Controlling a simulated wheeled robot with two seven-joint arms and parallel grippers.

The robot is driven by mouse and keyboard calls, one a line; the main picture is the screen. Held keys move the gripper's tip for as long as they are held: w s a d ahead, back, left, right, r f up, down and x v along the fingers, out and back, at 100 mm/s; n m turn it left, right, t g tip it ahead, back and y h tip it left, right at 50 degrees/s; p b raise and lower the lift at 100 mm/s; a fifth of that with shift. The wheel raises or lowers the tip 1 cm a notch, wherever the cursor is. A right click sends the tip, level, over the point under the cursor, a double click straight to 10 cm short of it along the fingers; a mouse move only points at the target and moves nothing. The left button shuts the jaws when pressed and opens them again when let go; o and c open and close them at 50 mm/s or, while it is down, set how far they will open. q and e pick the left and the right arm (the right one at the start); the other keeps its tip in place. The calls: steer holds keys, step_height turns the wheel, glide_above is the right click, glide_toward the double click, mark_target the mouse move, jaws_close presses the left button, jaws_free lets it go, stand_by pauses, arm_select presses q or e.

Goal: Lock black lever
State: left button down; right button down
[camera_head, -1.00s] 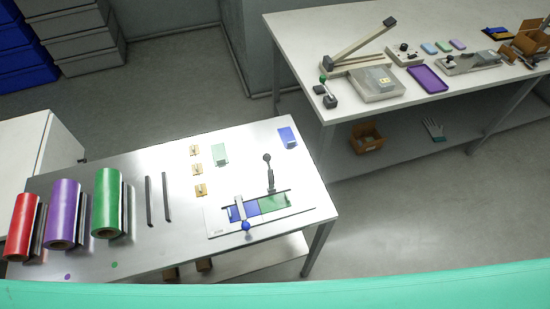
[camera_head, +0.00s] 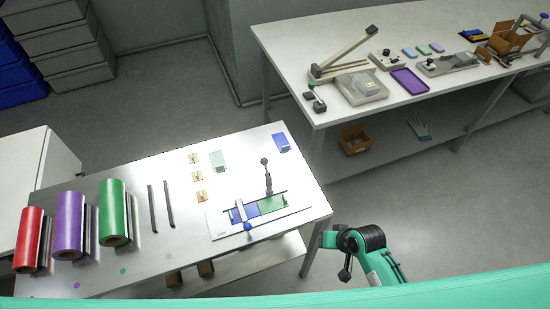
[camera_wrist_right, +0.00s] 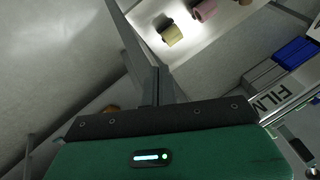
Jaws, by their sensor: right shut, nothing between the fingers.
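The black lever (camera_head: 268,178) stands upright with a round black knob on top, at the back of the flat fixture plate (camera_head: 292,218) on the near table. A blue piece (camera_head: 243,212) and a green piece (camera_head: 272,204) lie side by side in the fixture, with a blue-knobbed handle (camera_head: 247,227) at its front. My right gripper is shut and empty; its narrow fingers show in the right wrist view (camera_wrist_right: 157,86). In the head view my right arm is right of the table, apart from the lever. My left gripper is not in view.
Red, purple and green rolls (camera_head: 113,212) stand on the table's left, with two dark bars (camera_head: 160,206) beside them. Small tan parts (camera_head: 197,177) and green and blue pads lie behind the fixture. A second table (camera_head: 290,40) with devices stands at the back right. Open floor lies between.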

steer(key=a+r+y, duration=0.2)
steer(key=a+r, duration=0.2)
steer(key=r, duration=0.9)
steer(key=w+a+r+m+y, duration=0.1)
steer(key=w, duration=0.2)
steer(key=w+r+m+y, duration=0.1)
steer(key=w, duration=0.2)
steer(key=w+a+r+m+y, duration=0.1)
steer(key=w+m+y, duration=0.1)
steer(key=w, duration=0.1)
steer(key=shift+a+r+t+p, duration=0.15)
steer(key=shift+a+t+p, duration=0.15)
steer(key=shift+p, duration=0.05)
steer(key=w+d+r+m+t+y, duration=0.1)
steer(key=w+r+m, duration=0.3)
steer(key=w, duration=0.4)
steer(key=shift+w+r+m+y, duration=0.25)
steer(key=shift+m+y, duration=0.15)
steer(key=shift+y, duration=0.4)
steer(key=shift+d, duration=0.1)
